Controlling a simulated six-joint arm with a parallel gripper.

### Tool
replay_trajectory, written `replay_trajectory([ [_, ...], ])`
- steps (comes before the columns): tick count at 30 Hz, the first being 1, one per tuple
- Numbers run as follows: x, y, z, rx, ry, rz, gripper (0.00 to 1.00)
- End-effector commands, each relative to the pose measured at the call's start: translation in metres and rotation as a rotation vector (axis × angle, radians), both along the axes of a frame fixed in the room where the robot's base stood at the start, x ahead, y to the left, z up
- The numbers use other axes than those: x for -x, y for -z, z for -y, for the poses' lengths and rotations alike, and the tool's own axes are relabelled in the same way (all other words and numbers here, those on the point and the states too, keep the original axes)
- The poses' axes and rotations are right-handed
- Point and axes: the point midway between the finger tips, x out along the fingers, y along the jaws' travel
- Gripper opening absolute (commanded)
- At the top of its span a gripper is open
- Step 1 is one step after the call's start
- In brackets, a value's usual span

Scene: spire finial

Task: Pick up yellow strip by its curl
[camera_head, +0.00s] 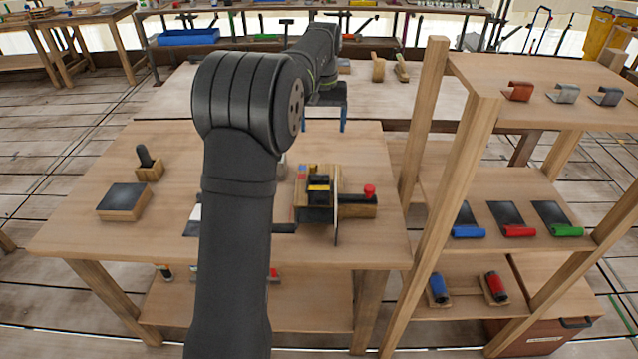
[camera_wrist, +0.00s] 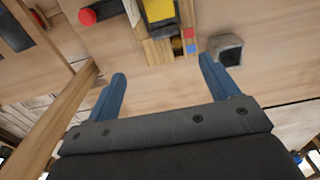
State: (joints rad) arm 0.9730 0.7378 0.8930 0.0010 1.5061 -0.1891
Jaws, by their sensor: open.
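A yellow piece (camera_head: 318,185) sits in the wooden and black fixture (camera_head: 303,214) on the middle table, right of my arm. It also shows in the wrist view (camera_wrist: 158,10), at the top edge and partly cut off. I cannot tell whether it is the yellow strip, and no curl on it is clear. My gripper (camera_head: 327,122) is above the table's far side, beyond the fixture. In the wrist view my gripper (camera_wrist: 163,70) has its two blue fingers wide apart with nothing between them. Part of the table is hidden behind my arm.
Orange-brown (camera_head: 518,91), grey (camera_head: 564,92) and dark (camera_head: 607,96) curled strips lie on the right shelf's top. A tall wooden post (camera_head: 430,110) stands right of the table. A red knob (camera_head: 369,191) tops the fixture's right side. A grey block (camera_wrist: 228,48) sits near my right-hand finger.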

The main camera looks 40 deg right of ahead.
Motion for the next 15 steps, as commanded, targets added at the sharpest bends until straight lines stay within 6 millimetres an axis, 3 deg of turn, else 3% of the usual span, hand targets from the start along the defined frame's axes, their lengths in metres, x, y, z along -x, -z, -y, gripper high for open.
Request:
replay_trajectory([
  [5, -0.001, 0.021, 0.000, -0.008, 0.001, -0.008, 0.80],
  [15, -0.001, 0.094, 0.000, -0.007, 0.000, -0.006, 0.80],
])
